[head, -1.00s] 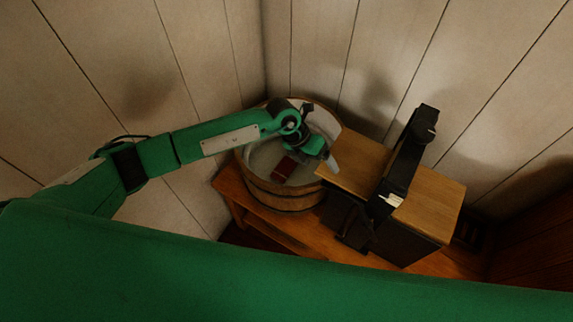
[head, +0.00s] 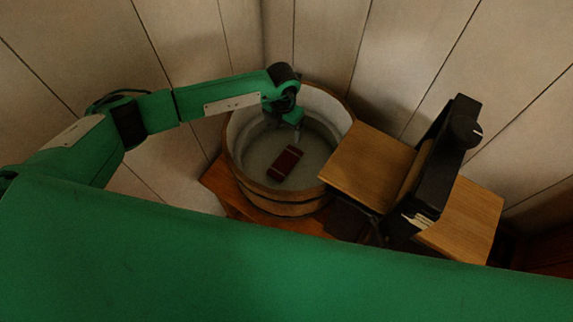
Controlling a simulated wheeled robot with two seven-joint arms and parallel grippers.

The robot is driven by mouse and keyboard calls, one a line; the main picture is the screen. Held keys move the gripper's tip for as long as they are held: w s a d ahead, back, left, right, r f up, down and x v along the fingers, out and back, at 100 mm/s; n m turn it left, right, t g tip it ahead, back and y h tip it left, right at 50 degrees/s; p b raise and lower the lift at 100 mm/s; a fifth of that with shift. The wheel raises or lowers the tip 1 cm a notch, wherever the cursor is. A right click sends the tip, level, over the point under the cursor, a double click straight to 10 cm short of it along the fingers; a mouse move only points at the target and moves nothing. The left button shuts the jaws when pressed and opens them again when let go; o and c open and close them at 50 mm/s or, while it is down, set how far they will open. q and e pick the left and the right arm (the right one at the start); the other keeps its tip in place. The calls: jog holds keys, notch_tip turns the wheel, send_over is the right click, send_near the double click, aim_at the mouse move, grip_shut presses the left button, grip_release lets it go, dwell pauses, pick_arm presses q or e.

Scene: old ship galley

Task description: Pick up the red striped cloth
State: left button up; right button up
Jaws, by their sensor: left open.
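The red striped cloth (head: 285,163) is a small dark red block with pale stripes near its ends. It lies inside the round wooden tub (head: 279,197), on the pale grey bottom. My left gripper (head: 297,132) points down into the tub, above and behind the cloth in the picture, apart from it. It is small and dark here, open and with nothing seen between its fingers. My right gripper is not in view.
A wooden board (head: 366,165) lies to the right of the tub, close to its rim. A black upright device (head: 434,165) stands on the woodwork at the right. Plank walls close in behind the tub. My green body fills the bottom.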

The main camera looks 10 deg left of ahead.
pick_arm(q)
jog(key=b, duration=0.6)
send_over(283, 165)
notch_tip(283, 165, down, 8)
jog(key=f, duration=0.9)
jog(key=shift+w+d+f, duration=0.1)
jog(key=shift+d+f, duration=0.1)
jog(key=f+p, duration=0.1)
jog(key=f, duration=0.3)
jog(key=shift+a, duration=0.2)
jog(key=shift+f, duration=0.75)
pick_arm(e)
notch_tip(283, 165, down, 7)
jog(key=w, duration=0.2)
pick_arm(q)
jog(key=c, duration=1.1)
jog(key=shift+r, duration=0.1)
